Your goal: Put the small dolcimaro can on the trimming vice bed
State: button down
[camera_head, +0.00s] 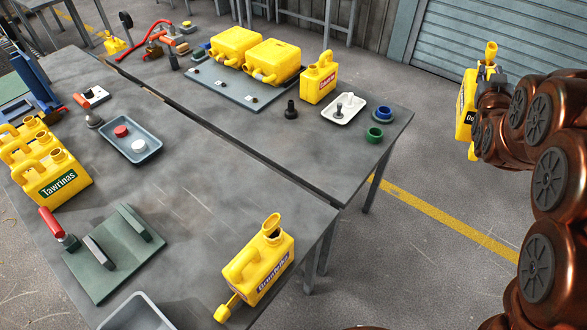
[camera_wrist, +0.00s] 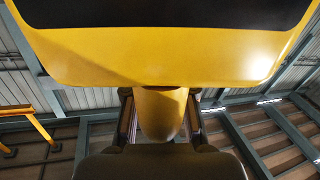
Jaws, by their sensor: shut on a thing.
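A yellow can (camera_head: 467,104) with a dark label is held up off the tables at the right. Only the start of its label shows, so I cannot read its name. My gripper (camera_head: 488,76) is shut on this can, which my arm partly hides. In the wrist view the can (camera_wrist: 165,58) fills the upper part, with a yellow piece of it between the fingers (camera_wrist: 162,125). The green vice bed (camera_head: 118,262) lies on the near table at the lower left, with upright jaws and a red-handled screw. Nothing lies on it.
A yellow can (camera_head: 262,264) stands at the near table's right corner. Several Tawrinas cans (camera_head: 50,178) stand at the left. A blue-grey tray (camera_head: 148,154) holds caps. The far table (camera_head: 230,122) carries more cans, a white tray (camera_head: 356,113) and small parts. Open floor lies between tables and arm.

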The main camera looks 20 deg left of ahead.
aim_at(121, 241)
jog(key=i, duration=1.5)
jog(key=u, duration=5.4)
